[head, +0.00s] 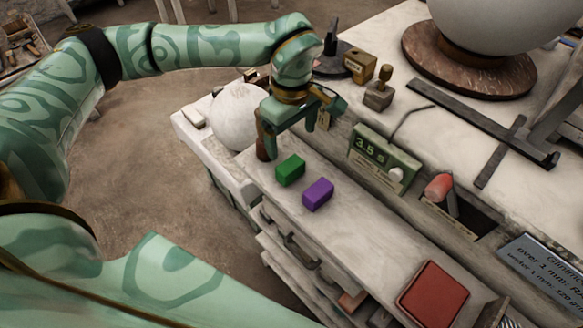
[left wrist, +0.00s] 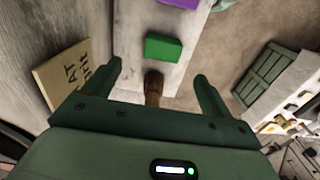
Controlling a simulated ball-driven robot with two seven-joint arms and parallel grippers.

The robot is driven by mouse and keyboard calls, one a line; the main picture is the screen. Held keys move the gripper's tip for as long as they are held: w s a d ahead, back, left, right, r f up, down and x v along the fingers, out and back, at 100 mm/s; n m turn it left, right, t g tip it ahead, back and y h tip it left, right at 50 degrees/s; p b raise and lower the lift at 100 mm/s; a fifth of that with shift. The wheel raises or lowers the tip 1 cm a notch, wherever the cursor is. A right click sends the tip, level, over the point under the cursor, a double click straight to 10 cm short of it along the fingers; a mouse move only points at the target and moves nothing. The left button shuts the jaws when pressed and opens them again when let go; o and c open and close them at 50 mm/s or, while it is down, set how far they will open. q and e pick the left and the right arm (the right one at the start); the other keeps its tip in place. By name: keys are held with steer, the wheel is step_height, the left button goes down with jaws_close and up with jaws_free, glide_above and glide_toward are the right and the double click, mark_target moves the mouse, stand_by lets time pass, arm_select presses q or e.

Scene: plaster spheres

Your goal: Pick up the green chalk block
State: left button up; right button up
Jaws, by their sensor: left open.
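The green chalk block (head: 290,170) lies on the narrow pale shelf, left of a purple block (head: 318,194). My left gripper (head: 288,128) is open and empty, above the shelf and behind the green block in the head view. In the left wrist view the green block (left wrist: 163,46) lies beyond and between the open fingers (left wrist: 157,74), apart from them. The purple block (left wrist: 180,3) is cut off by the top edge there. My right gripper is not in view.
A brown upright object (head: 262,142) stands close beside my left gripper; it also shows between the fingers in the left wrist view (left wrist: 153,88). A gauge box reading 3.5 (head: 380,160) stands behind the blocks. A red pad (head: 433,293) lies at the right. The shelf between is clear.

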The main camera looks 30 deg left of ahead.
mark_target(290, 165)
arm_select(q)
step_height(290, 165, down, 5)
steer(key=shift+f+b, duration=0.1)
steer(key=shift+b, duration=0.2)
steer(key=f, duration=0.5)
steer(key=shift+s+f+b, duration=0.2)
steer(key=shift+f+b, duration=0.15)
steer(key=shift+b, duration=0.05)
steer(key=c, duration=1.2)
